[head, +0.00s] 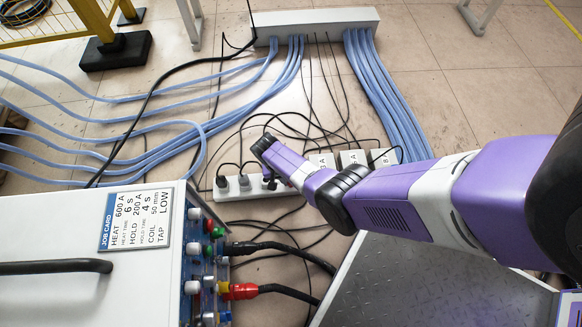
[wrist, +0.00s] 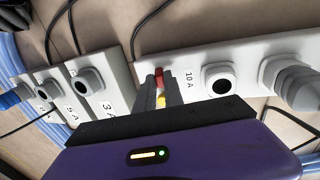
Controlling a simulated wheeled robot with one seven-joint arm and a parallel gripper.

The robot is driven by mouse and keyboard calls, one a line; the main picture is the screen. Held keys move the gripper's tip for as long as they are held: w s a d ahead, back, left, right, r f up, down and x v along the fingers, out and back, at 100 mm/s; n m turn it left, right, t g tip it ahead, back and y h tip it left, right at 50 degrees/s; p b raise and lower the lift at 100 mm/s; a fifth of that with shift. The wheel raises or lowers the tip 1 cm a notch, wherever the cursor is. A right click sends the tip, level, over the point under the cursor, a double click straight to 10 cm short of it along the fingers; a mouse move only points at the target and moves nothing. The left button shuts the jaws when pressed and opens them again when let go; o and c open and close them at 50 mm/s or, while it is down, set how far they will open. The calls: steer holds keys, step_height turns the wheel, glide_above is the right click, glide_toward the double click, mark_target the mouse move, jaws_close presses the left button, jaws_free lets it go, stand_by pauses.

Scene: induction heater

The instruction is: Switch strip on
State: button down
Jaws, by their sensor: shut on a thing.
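The white power strip (head: 233,188) lies on the floor in the middle of the head view. The strip (wrist: 250,55) also crosses the upper right of the wrist view, with a "10 A" label, a round socket and a grey plug. A red switch (wrist: 159,74) sits on it left of the label. My gripper (wrist: 160,88) is at this switch, its two dark fingers either side of it and shut on it. A bit of yellow shows between the fingers. In the head view my gripper (head: 269,180) reaches down over the strip, and the switch is hidden.
More white strip blocks (wrist: 103,90) with "3 A" and "5 A" labels stand left of my fingers. Loose black cables and blue hoses (head: 385,90) surround the strip. A white heater cabinet (head: 60,240) with a job card (head: 135,218) stands at the left front.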

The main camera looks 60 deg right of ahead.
steer(key=shift+w+a+f+g+h+b, duration=0.2)
steer(key=shift+g+h+b, duration=0.2)
steer(key=shift+b, duration=0.35)
steer(key=shift+w+a+f+g+h+b, duration=0.1)
steer(key=shift+w+g+h+b, duration=0.15)
steer(key=shift+g+b, duration=0.35)
steer(key=shift+r, duration=0.1)
steer(key=c, duration=1.4)
jaws_free()
steer(key=shift+c, duration=0.2)
steer(key=p+v, duration=0.4)
steer(key=v, duration=0.3)
steer(key=shift+a+r, duration=0.2)
steer(key=shift+r, duration=0.1)
